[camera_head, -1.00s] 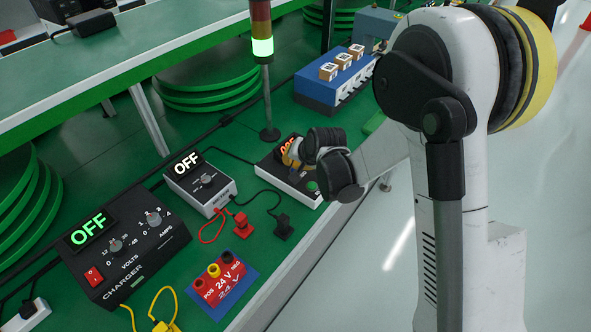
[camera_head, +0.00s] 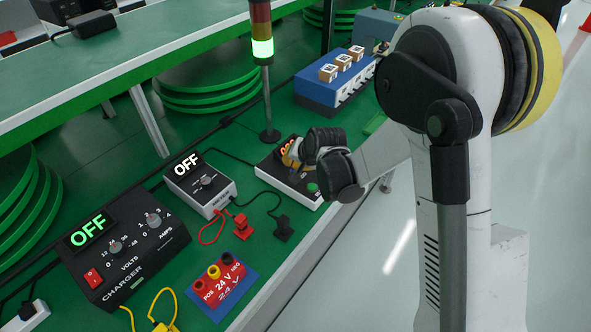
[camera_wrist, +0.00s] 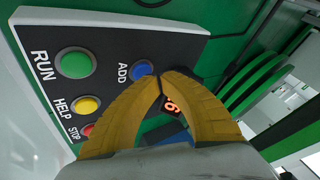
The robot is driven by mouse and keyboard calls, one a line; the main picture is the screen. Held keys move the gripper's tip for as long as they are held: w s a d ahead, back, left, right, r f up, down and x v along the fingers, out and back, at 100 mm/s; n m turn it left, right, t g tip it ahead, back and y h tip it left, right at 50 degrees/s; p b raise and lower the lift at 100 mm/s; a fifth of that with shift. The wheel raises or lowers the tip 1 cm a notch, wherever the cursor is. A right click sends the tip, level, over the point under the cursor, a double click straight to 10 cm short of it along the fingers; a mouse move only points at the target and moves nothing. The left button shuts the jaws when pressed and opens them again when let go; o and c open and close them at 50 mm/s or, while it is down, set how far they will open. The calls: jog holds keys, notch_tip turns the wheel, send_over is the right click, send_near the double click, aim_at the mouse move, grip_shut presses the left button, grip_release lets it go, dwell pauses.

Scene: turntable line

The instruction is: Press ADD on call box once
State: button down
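The call box (camera_head: 302,194) sits on the green bench in the head view, partly hidden behind my wrist. In the wrist view, the call box (camera_wrist: 112,47) shows a blue ADD button (camera_wrist: 141,68), a green RUN button (camera_wrist: 76,63), a yellow HELP button (camera_wrist: 87,105) and a partly covered red STOP button. A red lit display shows partly behind a finger. My gripper (camera_wrist: 161,76) has its yellow fingertips together with nothing between them. The tips appear just beside the ADD button; I cannot tell whether they touch it. In the head view my gripper (camera_head: 291,156) is over the box.
A signal tower (camera_head: 262,48) with a lit green section stands behind the box. A meter reading OFF (camera_head: 200,187), a charger (camera_head: 122,248) and a 24 V terminal block (camera_head: 220,283) are at left. A blue unit (camera_head: 335,88) with small boxes on top stands beyond.

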jog(key=shift+r, duration=0.35)
jog(key=shift+r, duration=0.15)
jog(key=shift+r+p, duration=1.7)
jog(key=shift+r, duration=0.65)
